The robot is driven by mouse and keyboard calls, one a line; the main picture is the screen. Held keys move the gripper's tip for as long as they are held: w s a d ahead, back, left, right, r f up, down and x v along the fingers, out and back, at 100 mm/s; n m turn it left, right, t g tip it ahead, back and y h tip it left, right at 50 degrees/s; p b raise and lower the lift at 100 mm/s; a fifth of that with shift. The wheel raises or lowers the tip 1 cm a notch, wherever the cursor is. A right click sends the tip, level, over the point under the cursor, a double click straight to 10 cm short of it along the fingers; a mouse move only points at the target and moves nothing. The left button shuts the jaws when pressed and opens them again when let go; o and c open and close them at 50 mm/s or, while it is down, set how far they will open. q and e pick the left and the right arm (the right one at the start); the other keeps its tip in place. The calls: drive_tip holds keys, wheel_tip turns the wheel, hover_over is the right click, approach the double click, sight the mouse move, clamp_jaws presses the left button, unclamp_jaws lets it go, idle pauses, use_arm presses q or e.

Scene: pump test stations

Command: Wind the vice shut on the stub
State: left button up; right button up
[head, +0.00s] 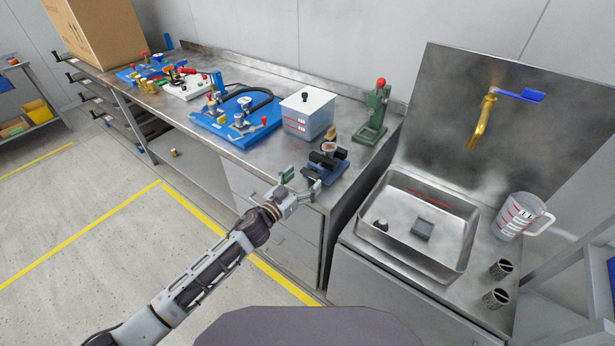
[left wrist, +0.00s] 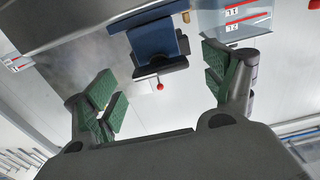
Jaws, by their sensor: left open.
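The small blue vice (head: 328,172) with dark jaws stands at the near right corner of the steel bench. A short upright piece with a tan top (head: 331,134) shows at its jaws; I cannot tell whether the jaws touch it. In the left wrist view the blue vice body (left wrist: 153,40) is ahead, with a red-ended handle (left wrist: 159,87) between my fingers. My left gripper (head: 302,182) is open at the bench edge, just in front of the vice. Its green finger pads stand apart on both sides of the handle, not closed on it. My right gripper is out of view.
A grey-white box (head: 308,112) and a green press (head: 373,112) stand close behind the vice. A blue pump board (head: 236,122) lies left of the box. A steel sink (head: 418,222) is to the right, with a measuring jug (head: 521,216) beside it.

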sight(311, 173)
use_arm(q)
drive_tip(key=shift+x, duration=0.95)
drive_tip(key=shift+w+d, duration=0.2)
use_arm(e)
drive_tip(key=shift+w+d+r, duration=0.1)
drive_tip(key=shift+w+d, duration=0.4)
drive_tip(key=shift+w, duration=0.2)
use_arm(q)
drive_tip(key=shift+c, duration=0.4)
drive_tip(key=c, duration=0.9)
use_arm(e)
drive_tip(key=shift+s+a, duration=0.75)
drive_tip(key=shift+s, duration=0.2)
